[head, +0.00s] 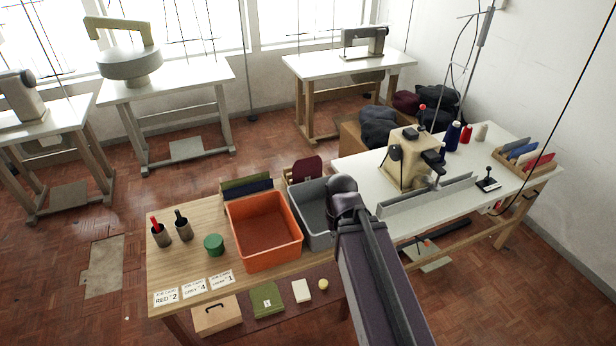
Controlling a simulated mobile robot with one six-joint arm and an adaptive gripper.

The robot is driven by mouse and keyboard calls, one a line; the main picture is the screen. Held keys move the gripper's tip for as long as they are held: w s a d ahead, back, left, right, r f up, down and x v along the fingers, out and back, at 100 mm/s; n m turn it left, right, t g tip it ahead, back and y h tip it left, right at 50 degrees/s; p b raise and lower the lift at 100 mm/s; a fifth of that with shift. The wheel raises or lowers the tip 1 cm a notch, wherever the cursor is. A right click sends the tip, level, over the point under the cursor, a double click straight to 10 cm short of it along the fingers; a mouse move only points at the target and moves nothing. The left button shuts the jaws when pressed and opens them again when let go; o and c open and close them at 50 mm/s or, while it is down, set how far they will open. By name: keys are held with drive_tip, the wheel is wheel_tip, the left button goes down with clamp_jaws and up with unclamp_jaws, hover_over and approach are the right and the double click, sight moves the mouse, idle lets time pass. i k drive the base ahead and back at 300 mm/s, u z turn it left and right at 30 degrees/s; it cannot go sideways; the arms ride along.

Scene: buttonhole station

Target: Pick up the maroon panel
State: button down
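A maroon panel (306,168) stands upright at the back edge of the wooden table, in or against a small wooden holder just behind the grey bin (312,232). Its lower part is partly hidden. My arm rises from the bottom of the head view and ends in a dark rounded joint over the right side of the grey bin, to the right of and nearer than the panel.
An orange bin (264,262) stands beside the grey bin. Green and navy panels (246,185) stand behind it. Dark cups (161,235), a green tin (214,245) and cards (194,288) are to the left. A white sewing table (350,172) adjoins on the right, bearing a beige machine (411,160).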

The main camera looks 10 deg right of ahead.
sight(306, 169)
drive_tip(key=u, duration=0.05)
drive_tip(key=k, duration=0.65)
drive_tip(key=u, duration=0.45)
drive_tip(key=i, duration=1.7)
drive_tip(key=z, duration=0.4)
